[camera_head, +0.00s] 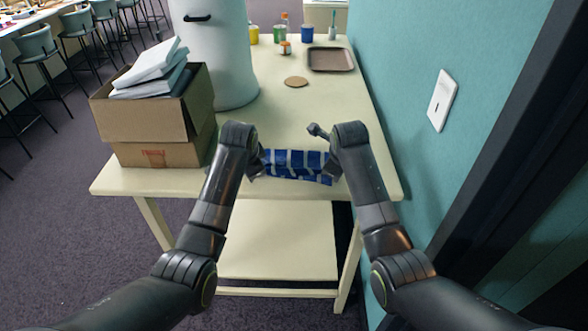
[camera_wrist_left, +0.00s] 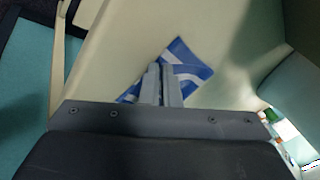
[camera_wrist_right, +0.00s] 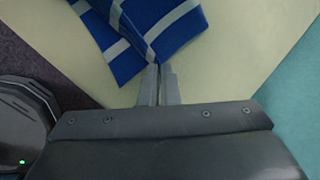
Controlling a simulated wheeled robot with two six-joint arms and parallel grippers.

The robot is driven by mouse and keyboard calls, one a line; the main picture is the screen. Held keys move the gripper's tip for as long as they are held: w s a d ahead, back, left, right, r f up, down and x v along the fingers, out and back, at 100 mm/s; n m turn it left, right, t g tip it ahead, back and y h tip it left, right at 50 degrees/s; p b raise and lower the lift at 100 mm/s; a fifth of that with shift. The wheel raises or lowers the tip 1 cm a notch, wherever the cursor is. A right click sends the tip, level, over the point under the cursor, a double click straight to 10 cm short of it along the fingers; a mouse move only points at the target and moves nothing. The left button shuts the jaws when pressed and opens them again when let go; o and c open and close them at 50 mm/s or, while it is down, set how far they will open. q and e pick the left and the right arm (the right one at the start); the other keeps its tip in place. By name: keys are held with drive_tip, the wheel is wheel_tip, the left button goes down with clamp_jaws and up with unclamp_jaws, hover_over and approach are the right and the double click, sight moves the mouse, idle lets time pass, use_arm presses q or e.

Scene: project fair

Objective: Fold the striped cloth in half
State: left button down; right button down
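The striped cloth (camera_head: 297,166), blue with pale stripes, is between my two grippers near the table's front edge. It looks bunched or partly doubled over; its exact layers are hard to tell. My left gripper (camera_head: 259,168) is at the cloth's left end. In the left wrist view its fingers (camera_wrist_left: 163,68) are close together on the cloth (camera_wrist_left: 190,60). My right gripper (camera_head: 329,170) is at the right end. In the right wrist view its fingers (camera_wrist_right: 157,68) are together at a corner of the cloth (camera_wrist_right: 160,25). The fingertips are partly hidden in the head view.
A teal wall (camera_head: 420,60) borders the right. The table (camera_head: 290,115) behind the cloth is clear.

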use_arm(q)
drive_tip(key=shift+a, duration=0.15)
use_arm(e)
drive_tip(key=shift+d, duration=0.15)
use_arm(q)
drive_tip(key=c, duration=1.3)
unclamp_jaws()
drive_tip(key=shift+s, duration=0.1)
use_arm(e)
drive_tip(key=c, duration=1.3)
unclamp_jaws()
use_arm(q)
drive_tip(key=v, duration=0.3)
drive_tip(key=shift+d+r, duration=0.2)
drive_tip(key=shift+r, duration=0.3)
use_arm(e)
drive_tip(key=v, duration=0.4)
drive_tip(key=shift+w+a, duration=0.2)
use_arm(q)
drive_tip(key=v, duration=0.4)
drive_tip(key=s+v, duration=0.1)
drive_tip(key=v, duration=0.2)
drive_tip(key=shift+s+f, duration=0.1)
drive_tip(key=shift+f, duration=0.2)
use_arm(e)
drive_tip(key=v, duration=0.4)
drive_tip(key=s+v, duration=0.1)
drive_tip(key=v, duration=0.2)
drive_tip(key=shift+s+f, duration=0.1)
drive_tip(key=shift+f, duration=0.15)
